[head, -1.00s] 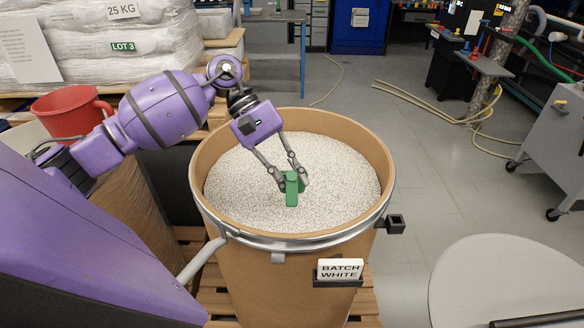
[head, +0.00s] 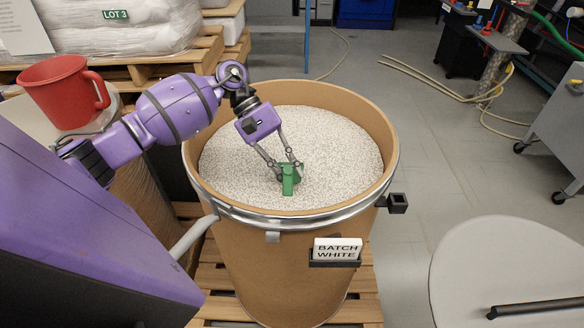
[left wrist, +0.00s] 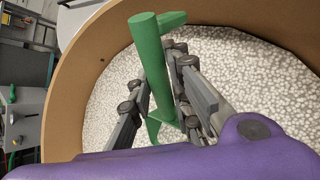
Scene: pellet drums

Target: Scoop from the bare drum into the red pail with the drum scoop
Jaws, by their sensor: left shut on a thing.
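The open brown drum (head: 285,255) stands in the middle of the head view with a "BATCH WHITE" card on its front. No liner shows inside it, and white speckled pellets (head: 335,150) fill much of it. My left gripper (head: 283,177) is inside the rim, shut on the green scoop (head: 288,181). The wrist view shows the scoop's upright green handle (left wrist: 150,60) between the fingers. I cannot tell how deep its lower end is in the pellets. The red pail (head: 62,95), handle to the right, stands at left behind my left arm. My right gripper is out of view.
The pail stands on a pale top above another brown drum (head: 140,185). A metal clamp ring (head: 290,219) circles the drum's rim, with a black bracket (head: 398,203) at right. A pale rounded surface (head: 510,265) is at lower right. Open floor (head: 440,170) lies right of the drum.

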